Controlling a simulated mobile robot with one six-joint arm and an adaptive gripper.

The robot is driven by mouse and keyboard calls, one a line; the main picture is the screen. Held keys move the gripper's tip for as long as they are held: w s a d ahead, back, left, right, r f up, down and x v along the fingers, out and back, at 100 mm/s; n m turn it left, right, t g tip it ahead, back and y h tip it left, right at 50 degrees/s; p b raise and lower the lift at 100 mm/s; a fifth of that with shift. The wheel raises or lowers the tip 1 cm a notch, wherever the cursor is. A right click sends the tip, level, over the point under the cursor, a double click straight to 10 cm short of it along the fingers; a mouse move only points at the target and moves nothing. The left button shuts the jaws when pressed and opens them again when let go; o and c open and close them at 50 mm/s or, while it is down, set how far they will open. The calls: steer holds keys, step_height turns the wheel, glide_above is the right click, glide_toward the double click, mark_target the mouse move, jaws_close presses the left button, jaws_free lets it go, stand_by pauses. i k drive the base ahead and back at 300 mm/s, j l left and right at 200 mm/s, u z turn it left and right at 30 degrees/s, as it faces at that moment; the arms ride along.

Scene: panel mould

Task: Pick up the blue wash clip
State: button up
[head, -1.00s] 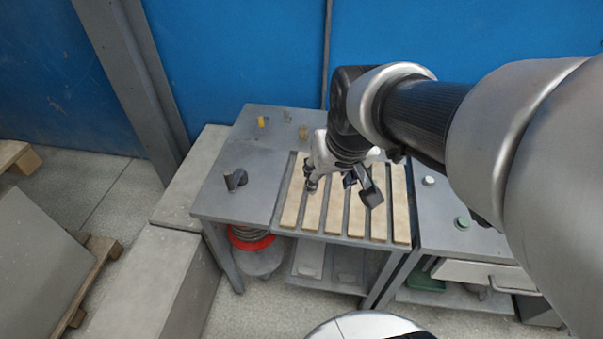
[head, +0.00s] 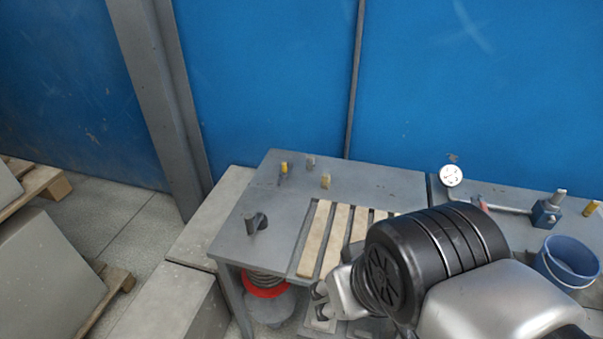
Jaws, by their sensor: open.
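A small blue block (head: 545,213) with a grey upright stub stands on the right part of the bench, at the end of a thin grey rod. It is the only small blue part I see, but I cannot tell for sure that it is the blue wash clip. My gripper (head: 320,302) is at lower centre, partly hidden by my wrist, in front of the slatted part of the bench. It is open, with nothing seen in it. It is well to the left of the blue block and apart from it.
A blue bucket (head: 568,262) stands at the right edge, near the blue block. A white round gauge (head: 451,176) is at the back. Wooden slats (head: 314,240), a dark clamp (head: 255,222) and small yellow pegs (head: 284,168) are on the left. My arm covers the front middle.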

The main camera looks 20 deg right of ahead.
mark_target(310, 158)
steer(key=z, duration=2.4)
steer(key=u, duration=2)
steer(key=i+j, duration=0.55)
steer(key=i+j+z, duration=0.1)
steer(key=i+j, duration=0.45)
steer(key=j, duration=0.2)
